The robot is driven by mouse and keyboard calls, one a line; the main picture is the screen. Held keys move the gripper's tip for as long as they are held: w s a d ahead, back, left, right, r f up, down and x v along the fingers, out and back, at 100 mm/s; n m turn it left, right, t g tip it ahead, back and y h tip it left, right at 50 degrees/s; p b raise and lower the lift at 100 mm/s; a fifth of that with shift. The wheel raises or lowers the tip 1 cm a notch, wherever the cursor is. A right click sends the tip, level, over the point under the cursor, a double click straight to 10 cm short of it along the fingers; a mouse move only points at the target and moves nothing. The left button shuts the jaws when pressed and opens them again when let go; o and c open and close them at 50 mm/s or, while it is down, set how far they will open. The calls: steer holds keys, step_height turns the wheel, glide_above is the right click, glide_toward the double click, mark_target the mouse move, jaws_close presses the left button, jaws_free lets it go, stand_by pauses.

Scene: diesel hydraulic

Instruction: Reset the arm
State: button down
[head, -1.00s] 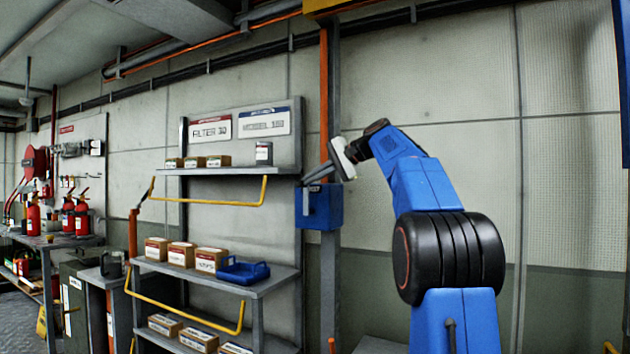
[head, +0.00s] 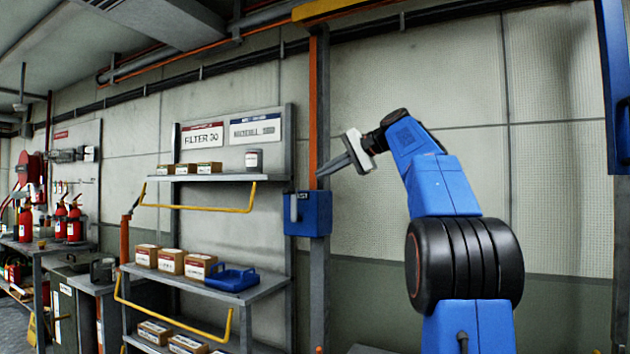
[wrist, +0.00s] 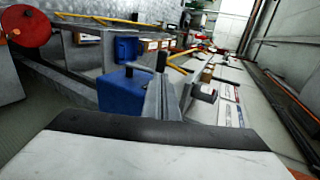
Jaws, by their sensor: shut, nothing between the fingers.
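My arm is blue with a thick black ribbed joint and stands on the right of the head view, bent over to the left at its top. My gripper (head: 321,174) has grey fingers on a white mount and points left and slightly down. It is shut and empty, in front of the wall beside an orange and grey post. In the wrist view, the closed fingers (wrist: 162,62) rise from the dark edge of the white mount.
A blue box (head: 315,213) is on the post (head: 319,270), just below the fingertips in the picture. Shelves (head: 262,285) to the left hold cartons, a can (head: 253,159) and a blue tray (head: 232,279). A blue panel (head: 614,90) edges the right. The wall right of the post is bare.

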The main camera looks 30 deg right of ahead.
steer(key=shift+r+v, duration=0.2)
steer(key=shift+v, duration=1.9)
steer(key=shift+w+a, duration=0.1)
steer(key=shift+a, duration=0.05)
steer(key=s+a+f+n+g+h, duration=0.2)
steer(key=s+a+f, duration=0.5)
steer(key=a+f, duration=0.3)
steer(key=s+a+f+n+g+h, duration=0.1)
steer(key=s+a+f+g, duration=0.1)
steer(key=s+a+f, duration=0.75)
steer(key=s+a+f+n+h, duration=0.1)
steer(key=s+f+n, duration=0.1)
steer(key=s+f, duration=0.5)
steer(key=s+f+n+g+h, duration=0.1)
steer(key=s+f+n, duration=0.2)
steer(key=s+f, duration=0.5)
steer(key=s+a+f+n+g+h, duration=0.1)
steer(key=s+f, duration=0.6)
steer(key=f, duration=1.4)
steer(key=shift+s+a+f+n+h, duration=0.15)
steer(key=shift+a+f+n+h, duration=0.25)
steer(key=shift+n, duration=0.8)
steer(key=shift+d+r, duration=0.1)
steer(key=shift+d, duration=0.1)
